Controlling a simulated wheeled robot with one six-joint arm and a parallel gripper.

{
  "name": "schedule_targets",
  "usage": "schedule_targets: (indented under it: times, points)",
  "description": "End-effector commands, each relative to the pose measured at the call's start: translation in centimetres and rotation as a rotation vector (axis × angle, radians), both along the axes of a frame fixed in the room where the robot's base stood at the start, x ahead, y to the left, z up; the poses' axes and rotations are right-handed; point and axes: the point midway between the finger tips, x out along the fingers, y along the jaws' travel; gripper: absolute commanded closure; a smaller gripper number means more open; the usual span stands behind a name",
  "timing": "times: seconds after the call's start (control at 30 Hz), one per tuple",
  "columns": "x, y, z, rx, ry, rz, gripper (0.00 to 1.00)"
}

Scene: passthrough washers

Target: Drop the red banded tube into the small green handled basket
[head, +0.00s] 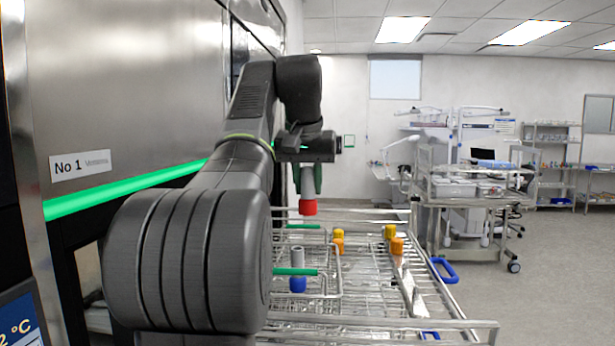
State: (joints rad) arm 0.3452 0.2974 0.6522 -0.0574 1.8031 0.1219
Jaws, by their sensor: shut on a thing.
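My gripper (307,178) is in the head view, pointing down above the back left of the wire rack. It is shut on the red banded tube (308,206), whose red end hangs below the fingers. The tube is roughly upright and clear of the rack. The small green handled basket (296,272) is a wire basket at the left of the rack, with green handles at its near and far sides. It is nearer the camera than the held tube. A grey tube with a blue end (298,284) stands by its near handle. My arm hides part of the basket's left side.
The large wire rack (390,322) has blue handles (444,270) on its right. Tubes with orange and yellow ends (397,246) stand in it. A metal washer wall (120,90) rises close on the left. Open floor (540,290) lies to the right, with carts behind.

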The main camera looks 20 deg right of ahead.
Motion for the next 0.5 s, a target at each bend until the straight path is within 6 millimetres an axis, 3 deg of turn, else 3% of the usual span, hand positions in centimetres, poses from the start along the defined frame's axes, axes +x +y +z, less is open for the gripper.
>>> schedule_targets:
  times: [0.3, 0.5]
  points:
    - [0.0, 0.0, -3.5, 0.000, 0.001, 0.000, 0.97]
    - [0.0, 0.0, -4.4, 0.000, 0.000, 0.000, 0.97]
